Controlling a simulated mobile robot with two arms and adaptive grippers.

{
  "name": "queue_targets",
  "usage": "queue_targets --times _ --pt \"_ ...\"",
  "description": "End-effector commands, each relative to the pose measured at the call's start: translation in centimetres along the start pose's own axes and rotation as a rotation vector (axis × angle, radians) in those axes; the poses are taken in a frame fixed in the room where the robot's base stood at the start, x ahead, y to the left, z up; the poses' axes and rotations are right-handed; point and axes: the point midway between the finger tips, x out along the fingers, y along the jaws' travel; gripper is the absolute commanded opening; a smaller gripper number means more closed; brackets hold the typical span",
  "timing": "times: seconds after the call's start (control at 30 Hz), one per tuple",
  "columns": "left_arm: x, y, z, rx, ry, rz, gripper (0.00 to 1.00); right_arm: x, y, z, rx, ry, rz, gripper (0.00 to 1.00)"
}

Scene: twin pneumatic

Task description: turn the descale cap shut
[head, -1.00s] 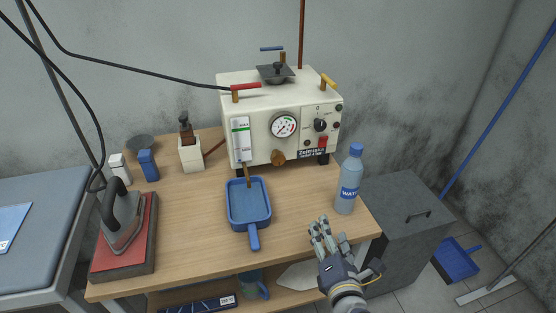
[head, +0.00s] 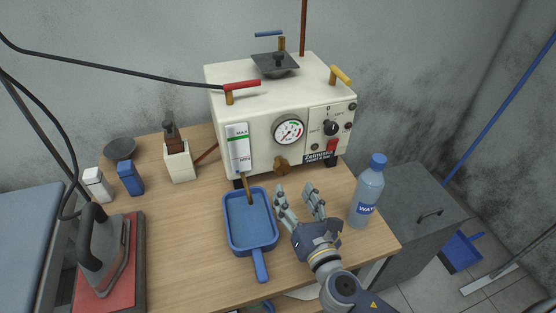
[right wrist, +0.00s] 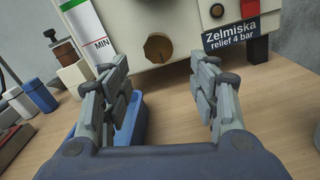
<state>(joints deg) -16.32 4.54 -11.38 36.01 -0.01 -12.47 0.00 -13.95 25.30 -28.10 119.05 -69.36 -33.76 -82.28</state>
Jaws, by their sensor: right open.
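The brass-coloured round cap (head: 282,165), which I take to be the descale cap, sits low on the front of the cream boiler (head: 262,136). Its label is not readable. It also shows in the right wrist view (right wrist: 158,48), beyond the fingertips and roughly centred between them. My right gripper (head: 296,192) is open and empty, in front of the boiler and short of the cap. Both its fingers show in the right wrist view (right wrist: 161,72), apart and touching nothing. My left gripper is not in view.
A blue tray (head: 229,232) lies on the wooden table left of my right gripper, under a spout. A water bottle (head: 367,196) stands close on the right. An iron (head: 101,250) rests on a red pad at left. A black hose crosses at upper left.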

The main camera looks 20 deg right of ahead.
Motion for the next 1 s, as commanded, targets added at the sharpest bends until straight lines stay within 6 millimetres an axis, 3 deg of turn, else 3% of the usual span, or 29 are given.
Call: queue_targets --times 0.3,0.53,0.77,1.0 --pt "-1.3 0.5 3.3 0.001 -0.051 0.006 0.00 5.3 0.1 0.3 0.000 -0.002 -0.001 0.55" --pt "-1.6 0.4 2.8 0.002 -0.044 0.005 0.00 8.8 0.0 0.1 0.000 -0.001 -0.001 0.55" --pt "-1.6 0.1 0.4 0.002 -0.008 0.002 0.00 10.1 0.0 0.0 0.002 0.001 -0.001 0.55" --pt "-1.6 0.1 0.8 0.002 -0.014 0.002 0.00 10.2 0.0 0.0 0.002 0.001 -0.001 0.55"
